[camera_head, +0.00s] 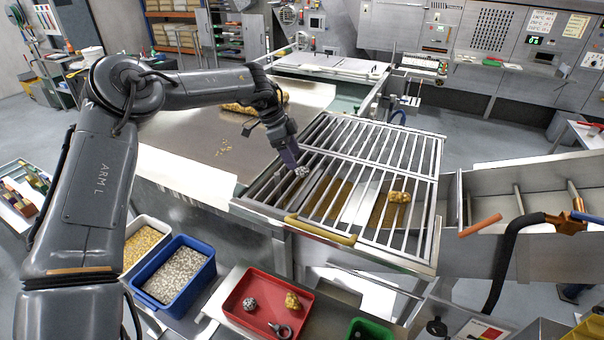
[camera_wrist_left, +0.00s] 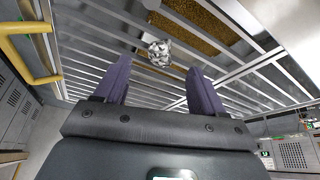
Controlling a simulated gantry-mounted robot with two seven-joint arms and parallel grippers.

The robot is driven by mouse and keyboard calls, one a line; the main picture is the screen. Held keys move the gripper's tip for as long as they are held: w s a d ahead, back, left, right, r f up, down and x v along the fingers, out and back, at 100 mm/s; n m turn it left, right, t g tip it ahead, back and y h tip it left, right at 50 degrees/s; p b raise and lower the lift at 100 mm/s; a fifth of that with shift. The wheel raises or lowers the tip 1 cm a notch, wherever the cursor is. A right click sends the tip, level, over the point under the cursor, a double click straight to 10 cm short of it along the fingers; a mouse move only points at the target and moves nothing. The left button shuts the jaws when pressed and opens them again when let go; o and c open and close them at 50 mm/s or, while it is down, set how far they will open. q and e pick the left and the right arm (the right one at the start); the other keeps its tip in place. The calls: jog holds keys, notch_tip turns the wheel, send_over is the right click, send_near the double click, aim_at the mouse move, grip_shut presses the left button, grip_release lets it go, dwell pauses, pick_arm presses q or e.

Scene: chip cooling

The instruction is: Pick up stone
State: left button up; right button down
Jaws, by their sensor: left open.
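A silvery grey stone (camera_head: 301,171) lies on the metal grate (camera_head: 432,160) near its left side. It also shows in the left wrist view (camera_wrist_left: 160,53), ahead of my fingertips and roughly centred between them. My left gripper (camera_head: 292,163) is open and empty, with purple fingers pointing down at the grate just beside the stone. In the left wrist view the fingers (camera_wrist_left: 160,75) stand wide apart, with the stone beyond them. I cannot tell the exact gap to the stone. My right gripper is not in view.
A gold nugget (camera_head: 398,197) lies on the grate's right part. A yellow handle (camera_head: 320,230) runs along its front edge. A red tray (camera_head: 236,318) holds another grey stone, a gold nugget and a ring-shaped piece. A blue bin (camera_head: 207,270) of pale pebbles stands left of it.

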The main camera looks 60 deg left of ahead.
aim_at(301, 169)
pick_arm(q)
jog(key=shift+p+x, duration=0.3)
jog(key=shift+x, duration=2.35)
jog(key=shift+w, duration=0.2)
jog(key=shift+c, duration=0.2)
jog(key=c, duration=1.1)
jog(key=shift+r, duration=0.1)
jog(key=shift+r, duration=0.1)
